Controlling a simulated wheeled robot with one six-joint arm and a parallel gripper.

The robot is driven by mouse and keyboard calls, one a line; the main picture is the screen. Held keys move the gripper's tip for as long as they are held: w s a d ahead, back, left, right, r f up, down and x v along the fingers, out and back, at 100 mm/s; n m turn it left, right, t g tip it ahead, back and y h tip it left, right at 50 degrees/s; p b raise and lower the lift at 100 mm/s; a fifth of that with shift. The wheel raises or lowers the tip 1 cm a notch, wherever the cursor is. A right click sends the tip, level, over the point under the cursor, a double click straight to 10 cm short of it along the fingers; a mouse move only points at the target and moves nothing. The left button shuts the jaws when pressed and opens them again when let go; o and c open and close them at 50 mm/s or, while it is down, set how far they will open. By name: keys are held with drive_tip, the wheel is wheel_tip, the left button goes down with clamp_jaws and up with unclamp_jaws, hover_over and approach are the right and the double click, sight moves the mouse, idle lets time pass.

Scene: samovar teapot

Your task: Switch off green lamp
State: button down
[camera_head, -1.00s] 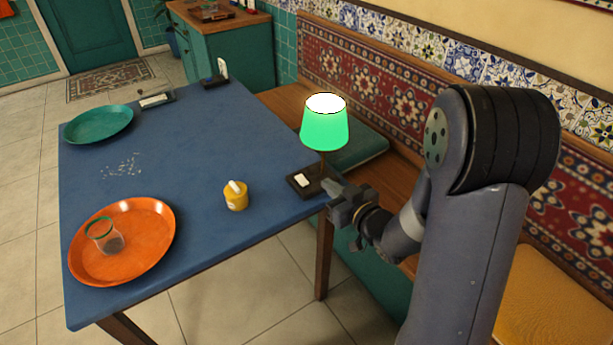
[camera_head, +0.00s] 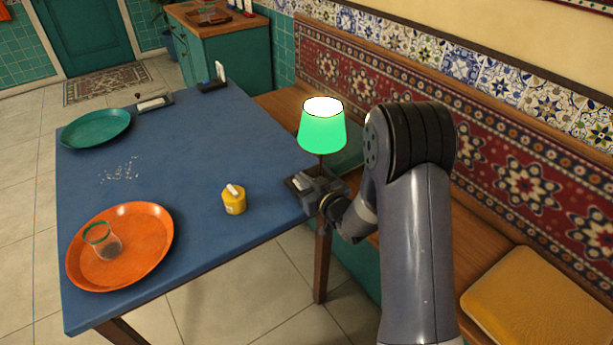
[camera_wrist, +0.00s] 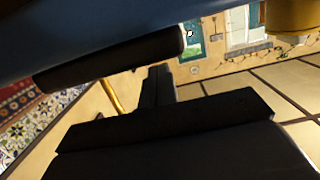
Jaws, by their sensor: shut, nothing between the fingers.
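The green lamp (camera_head: 322,132) stands at the right edge of the blue table, its shade glowing and its top bright white. My gripper (camera_head: 298,184) is shut and empty, at the lamp's dark base below the shade. It covers most of the base and its white switch in the head view, so I cannot tell whether the fingers touch the switch. In the wrist view my shut fingers (camera_wrist: 160,84) are close beside a dark bar that looks like the base (camera_wrist: 112,60). A thin brass stem (camera_wrist: 112,96) shows behind them.
The blue table (camera_head: 185,150) carries a yellow pot (camera_head: 234,203) left of my gripper. An orange tray (camera_head: 145,262) with a glass (camera_head: 103,241) and a teal plate (camera_head: 96,130) lie farther left. A bench with a yellow cushion (camera_head: 535,295) runs along the right wall.

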drive_tip(key=shift+p, duration=0.3)
drive_tip(key=shift+w+a+f+g+h+p, duration=0.15)
drive_tip(key=shift+g+h+p, duration=0.15)
drive_tip(key=shift+g+p, duration=0.2)
drive_tip(key=shift+f+b, duration=0.3)
drive_tip(key=shift+b, duration=0.15)
drive_tip(key=shift+r, duration=0.1)
drive_tip(key=shift+r, duration=0.1)
